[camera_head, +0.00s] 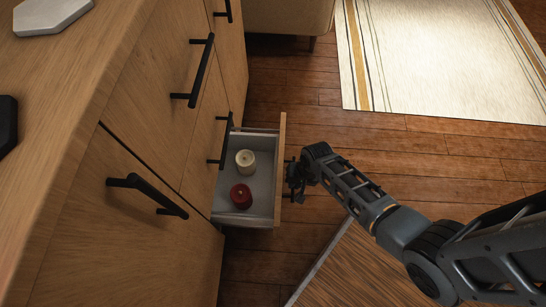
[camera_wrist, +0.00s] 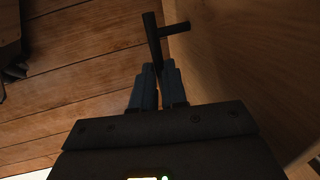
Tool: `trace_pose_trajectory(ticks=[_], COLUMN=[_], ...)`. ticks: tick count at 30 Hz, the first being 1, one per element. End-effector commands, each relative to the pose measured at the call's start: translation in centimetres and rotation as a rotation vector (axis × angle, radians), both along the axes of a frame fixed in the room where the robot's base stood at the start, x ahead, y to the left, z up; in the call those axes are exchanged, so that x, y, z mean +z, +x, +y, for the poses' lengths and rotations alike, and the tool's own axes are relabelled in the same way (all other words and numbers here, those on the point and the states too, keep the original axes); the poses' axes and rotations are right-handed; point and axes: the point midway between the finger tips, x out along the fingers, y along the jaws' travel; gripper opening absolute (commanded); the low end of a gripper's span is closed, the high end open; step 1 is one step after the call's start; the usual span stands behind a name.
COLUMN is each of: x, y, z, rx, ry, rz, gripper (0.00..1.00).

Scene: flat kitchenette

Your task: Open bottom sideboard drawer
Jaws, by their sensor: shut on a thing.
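The bottom sideboard drawer (camera_head: 278,168) is pulled out from the wooden sideboard (camera_head: 150,85). Its light grey inside shows a cream candle (camera_head: 245,161) and a dark red candle (camera_head: 241,196). My gripper (camera_head: 292,180) is at the outer face of the drawer front, partly hidden by my arm in the head view. In the wrist view my gripper (camera_wrist: 158,85) is shut on the black bar handle (camera_wrist: 153,42) of the drawer front (camera_wrist: 245,60).
Other closed fronts with black handles (camera_head: 201,70) are above and beside the open drawer. A pale striped rug (camera_head: 430,60) lies on the wooden floor (camera_head: 290,105). A beige upholstered piece (camera_head: 290,15) stands at the back.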

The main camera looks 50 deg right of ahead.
Motion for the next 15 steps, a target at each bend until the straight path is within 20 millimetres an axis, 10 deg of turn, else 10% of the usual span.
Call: trace_pose_trajectory(ticks=[15], x=[0.0], y=[-5.1], z=[-3.8], rx=[0.0], ry=[0.001], rz=[-0.001], gripper=[0.0])
